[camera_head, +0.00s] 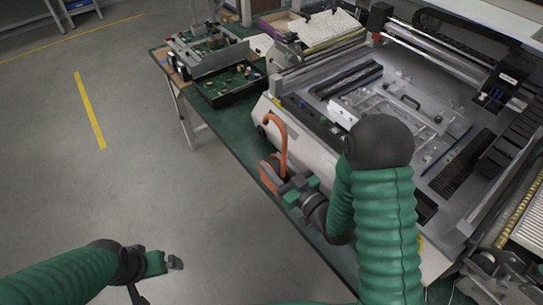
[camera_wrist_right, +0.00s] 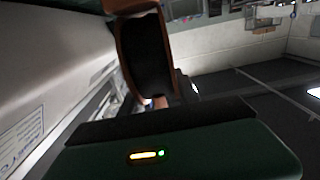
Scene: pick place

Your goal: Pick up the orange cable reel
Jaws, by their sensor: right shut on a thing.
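The orange cable reel (camera_head: 268,176) is at the green table's left edge, in front of the white machine, with an orange cable looping up from it. It also shows close up in the right wrist view (camera_wrist_right: 148,50), with a dark core between orange rims. My right gripper (camera_head: 285,184) is shut on the reel; its fingers partly hide the reel in the head view. I cannot tell whether the reel touches the table. My left gripper (camera_head: 174,263) is over the floor at the lower left, away from the reel; its jaw gap is not clear.
The large machine (camera_head: 310,125) fills the right side of the green table (camera_head: 228,124). A black tray with circuit boards (camera_head: 232,84) sits at the table's far left corner. The floor left of the table is clear, with yellow lines.

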